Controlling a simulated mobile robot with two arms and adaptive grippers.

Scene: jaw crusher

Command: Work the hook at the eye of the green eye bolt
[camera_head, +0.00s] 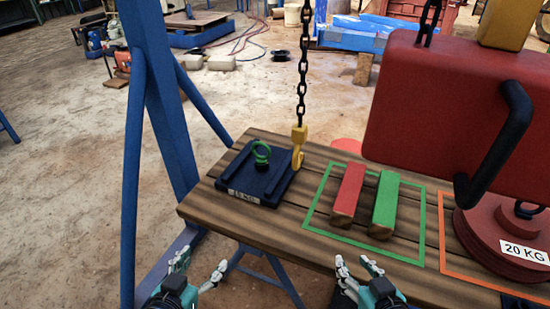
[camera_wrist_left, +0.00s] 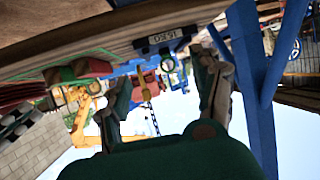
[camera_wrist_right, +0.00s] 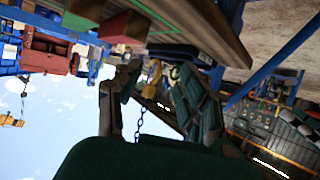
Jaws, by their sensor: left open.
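The green eye bolt (camera_head: 261,153) stands upright on a dark blue weight plate (camera_head: 236,181) on the wooden table. The yellow hook (camera_head: 298,150) hangs from a black chain (camera_head: 302,80) to the right of the eye, apart from it. In the right wrist view the hook (camera_wrist_right: 154,74) shows between my fingers, further off, with the eye bolt (camera_wrist_right: 173,74) beside it. My left gripper (camera_head: 199,268) is open and empty before the table's front edge. My right gripper (camera_head: 356,266) is open and empty before the edge, further right. Both are well short of the hook.
A red block (camera_head: 348,189) and a green block (camera_head: 385,198) lie inside a green outline. A 20 KG red weight (camera_head: 490,240) sits at the right. A large red body (camera_head: 430,105) with a black handle hangs over the table's right side. A blue post (camera_head: 160,100) stands left.

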